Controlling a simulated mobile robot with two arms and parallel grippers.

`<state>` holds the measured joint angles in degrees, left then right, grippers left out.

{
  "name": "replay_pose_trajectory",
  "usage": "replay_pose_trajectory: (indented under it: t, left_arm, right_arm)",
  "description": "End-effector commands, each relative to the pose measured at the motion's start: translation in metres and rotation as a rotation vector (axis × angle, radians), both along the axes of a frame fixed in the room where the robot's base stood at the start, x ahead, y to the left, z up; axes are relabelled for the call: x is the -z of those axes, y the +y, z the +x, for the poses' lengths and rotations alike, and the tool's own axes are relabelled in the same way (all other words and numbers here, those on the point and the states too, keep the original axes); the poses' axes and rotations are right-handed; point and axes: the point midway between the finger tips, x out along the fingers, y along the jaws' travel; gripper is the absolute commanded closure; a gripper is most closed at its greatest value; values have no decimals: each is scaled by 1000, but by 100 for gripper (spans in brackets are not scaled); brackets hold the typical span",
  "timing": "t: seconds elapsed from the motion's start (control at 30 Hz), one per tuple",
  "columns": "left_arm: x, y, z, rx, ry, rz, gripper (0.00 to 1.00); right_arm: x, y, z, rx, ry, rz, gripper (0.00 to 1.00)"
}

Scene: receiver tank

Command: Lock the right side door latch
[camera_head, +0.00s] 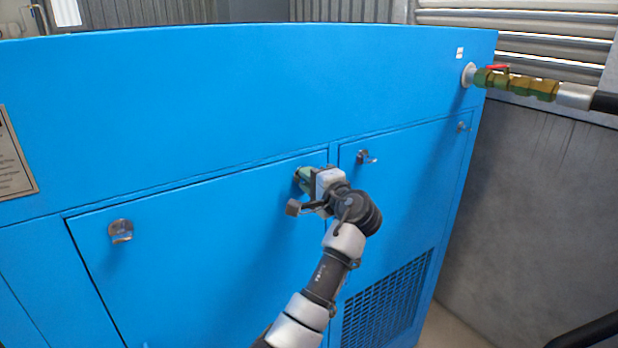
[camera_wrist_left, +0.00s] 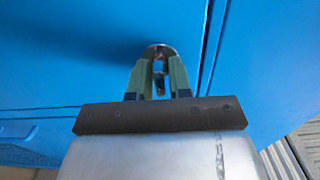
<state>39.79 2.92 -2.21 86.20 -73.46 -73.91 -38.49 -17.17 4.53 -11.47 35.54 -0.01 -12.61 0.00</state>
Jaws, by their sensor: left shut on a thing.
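A large blue cabinet (camera_head: 200,80) has a wide door (camera_head: 200,250) with a metal latch (camera_head: 121,231) near its left edge. My left gripper (camera_head: 303,179) is at the upper right corner of this door. It is shut on the latch there, which it mostly hides in the head view. In the left wrist view the green fingers (camera_wrist_left: 160,72) close on both sides of that latch (camera_wrist_left: 160,50), beside the door seam. My right gripper is not in view.
A narrower door (camera_head: 405,200) to the right has latches (camera_head: 366,157) (camera_head: 463,127) at both upper corners and a vent grille (camera_head: 385,305) below. A pipe with a red-handled valve (camera_head: 497,78) sticks out at the cabinet's upper right. A grey wall (camera_head: 540,200) stands at the right.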

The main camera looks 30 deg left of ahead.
Motion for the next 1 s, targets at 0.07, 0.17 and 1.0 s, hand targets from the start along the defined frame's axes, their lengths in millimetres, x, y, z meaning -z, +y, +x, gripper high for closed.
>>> replay_pose_trajectory:
  t: [0.07, 0.17, 1.0]
  left_arm:
    - [-2, -1, 1, 4, -4, 4, 100]
    - [-2, -1, 1, 4, -4, 4, 100]
    - [5, -52, -20, 5, -6, -1, 65]
  right_arm:
    - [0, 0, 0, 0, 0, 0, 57]
    - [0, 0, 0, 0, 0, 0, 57]
    - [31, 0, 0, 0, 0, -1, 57]
